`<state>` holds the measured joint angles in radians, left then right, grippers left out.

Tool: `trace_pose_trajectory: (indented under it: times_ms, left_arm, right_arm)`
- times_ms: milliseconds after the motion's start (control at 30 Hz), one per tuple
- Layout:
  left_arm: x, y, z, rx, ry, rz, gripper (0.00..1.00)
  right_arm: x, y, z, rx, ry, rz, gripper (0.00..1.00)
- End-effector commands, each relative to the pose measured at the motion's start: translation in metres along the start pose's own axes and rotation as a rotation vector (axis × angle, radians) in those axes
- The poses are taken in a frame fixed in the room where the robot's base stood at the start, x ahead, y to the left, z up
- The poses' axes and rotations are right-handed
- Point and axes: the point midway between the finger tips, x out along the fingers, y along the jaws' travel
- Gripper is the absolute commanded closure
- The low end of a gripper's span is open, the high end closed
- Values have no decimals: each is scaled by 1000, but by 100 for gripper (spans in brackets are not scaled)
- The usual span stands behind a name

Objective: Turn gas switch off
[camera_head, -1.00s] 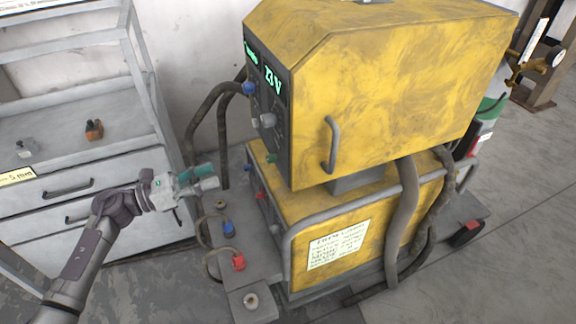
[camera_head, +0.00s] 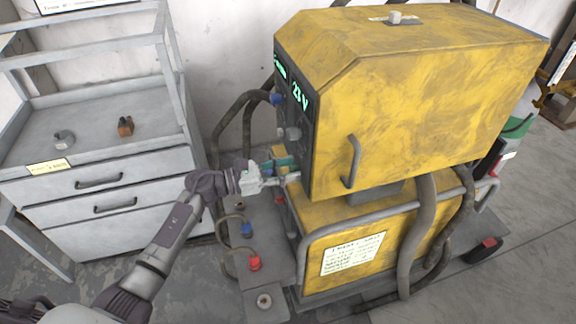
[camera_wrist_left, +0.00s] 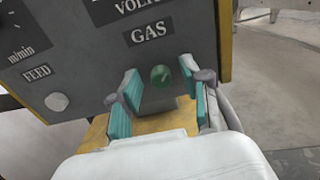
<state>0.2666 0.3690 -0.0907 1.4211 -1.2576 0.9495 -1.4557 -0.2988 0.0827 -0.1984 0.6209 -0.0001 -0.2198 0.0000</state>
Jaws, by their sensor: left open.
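The gas switch (camera_wrist_left: 161,77) is a round green knob under the GAS label on the dark front panel (camera_wrist_left: 120,65) in the left wrist view. My left gripper (camera_wrist_left: 163,100) is open, with teal pads on either side of the knob in the picture; contact cannot be told. In the head view my left gripper (camera_head: 283,171) is at the lower part of the panel of the yellow welding machine (camera_head: 420,95), and the switch is hidden there. My right gripper is not in view.
A white FEED knob (camera_wrist_left: 57,101) is left of the gas switch. Blue and grey knobs sit higher on the panel. A grey drawer cart (camera_head: 110,185) stands at left. Thick hoses (camera_head: 425,230) and a lower shelf with red and blue connectors (camera_head: 254,263) are nearby.

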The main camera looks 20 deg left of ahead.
Motion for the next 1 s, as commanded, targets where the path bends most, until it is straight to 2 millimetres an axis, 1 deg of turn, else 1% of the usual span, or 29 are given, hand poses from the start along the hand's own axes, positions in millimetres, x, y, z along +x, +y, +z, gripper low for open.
trace_pose_trajectory:
  times_ms: [267, 300, 467, 500, 567, 600, 833, 1000]
  left_arm:
    - [2, 0, 0, -1, 0, 0, 53]
    - [2, 0, 0, -1, 0, 0, 55]
    - [2, 0, 0, -1, 0, 0, 81]
    - [2, 0, 0, -1, 0, 0, 88]
    - [2, 0, 0, -1, 0, 0, 98]
    - [2, 0, 0, -1, 0, 0, 100]
    - [2, 0, 0, -10, 0, 0, 100]
    - [2, 0, -1, -59, 2, -1, 100]
  right_arm:
    - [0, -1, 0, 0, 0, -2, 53]
    - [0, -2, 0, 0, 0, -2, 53]
    - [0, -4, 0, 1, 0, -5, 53]
    - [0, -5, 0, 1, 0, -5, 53]
    - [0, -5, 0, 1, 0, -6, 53]
    - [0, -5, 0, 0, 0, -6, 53]
    - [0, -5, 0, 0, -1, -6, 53]
    - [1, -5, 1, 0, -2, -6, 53]
